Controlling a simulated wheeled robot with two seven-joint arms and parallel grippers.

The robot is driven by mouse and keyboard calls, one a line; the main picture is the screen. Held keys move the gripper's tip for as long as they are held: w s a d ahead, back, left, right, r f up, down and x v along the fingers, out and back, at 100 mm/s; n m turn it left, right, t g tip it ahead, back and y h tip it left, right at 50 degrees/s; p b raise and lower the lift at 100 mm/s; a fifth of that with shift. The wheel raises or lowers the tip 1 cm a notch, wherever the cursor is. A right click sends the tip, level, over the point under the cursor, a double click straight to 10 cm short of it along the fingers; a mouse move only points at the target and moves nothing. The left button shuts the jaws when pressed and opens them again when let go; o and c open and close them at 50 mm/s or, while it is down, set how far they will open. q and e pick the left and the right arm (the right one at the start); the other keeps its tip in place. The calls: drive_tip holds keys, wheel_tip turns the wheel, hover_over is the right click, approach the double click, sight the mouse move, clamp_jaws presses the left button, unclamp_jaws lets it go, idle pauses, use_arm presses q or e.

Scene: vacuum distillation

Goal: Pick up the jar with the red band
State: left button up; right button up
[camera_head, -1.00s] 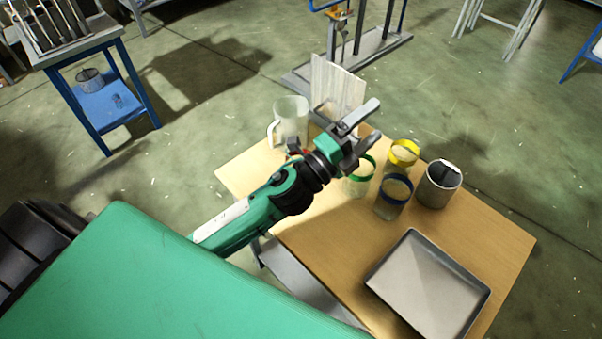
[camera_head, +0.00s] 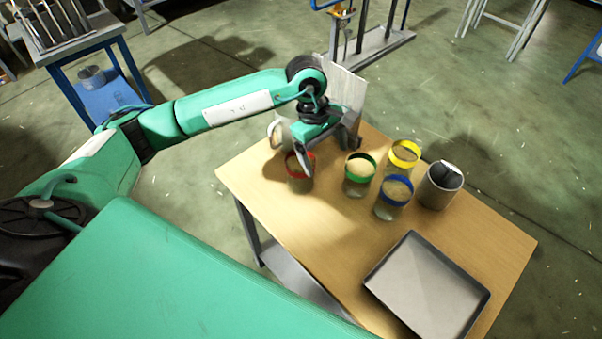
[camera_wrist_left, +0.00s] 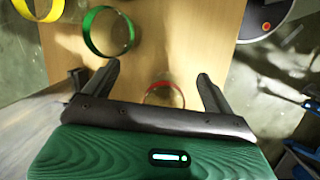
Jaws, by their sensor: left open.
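The jar with the red band (camera_head: 298,184) stands on the wooden table's left part, partly hidden by my left gripper. Its red rim also shows in the left wrist view (camera_wrist_left: 163,86), partly behind the gripper body, between the two fingers as seen from there. My left gripper (camera_head: 331,156) is open and points down over the table, close to the red-banded jar. Its spread fingers also show in the left wrist view (camera_wrist_left: 158,72), with nothing held between them. I cannot tell the exact height of the fingertips against the jar. My right gripper is not in view.
Jars with green (camera_head: 359,178), yellow (camera_head: 402,157) and blue (camera_head: 394,200) bands stand to the right, with a grey container (camera_head: 439,187) beyond. A clear jug (camera_head: 276,131) and pale upright board (camera_head: 347,88) are behind the gripper. A metal tray (camera_head: 428,290) lies at the front right.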

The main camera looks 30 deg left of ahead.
sight(300, 170)
use_arm(q)
drive_tip(key=w+a+r+y, duration=0.1)
drive_tip(key=w+a+y, duration=0.15)
drive_tip(key=a, duration=0.45)
drive_tip(key=shift+y, duration=0.35)
drive_tip(key=f+p, duration=0.1)
drive_tip(key=f, duration=0.3)
drive_tip(key=f+p, duration=0.2)
drive_tip(key=f, duration=0.2)
drive_tip(key=s+f+p, duration=0.1)
drive_tip(key=f, duration=0.3)
drive_tip(key=shift+s+f+p, duration=0.1)
drive_tip(key=shift+f+p, duration=0.2)
drive_tip(key=shift+p, duration=0.05)
drive_tip(key=shift+f, duration=0.5)
drive_tip(key=c, duration=1.1)
drive_tip(key=shift+c, duration=0.2)
drive_tip(key=shift+r, duration=0.15)
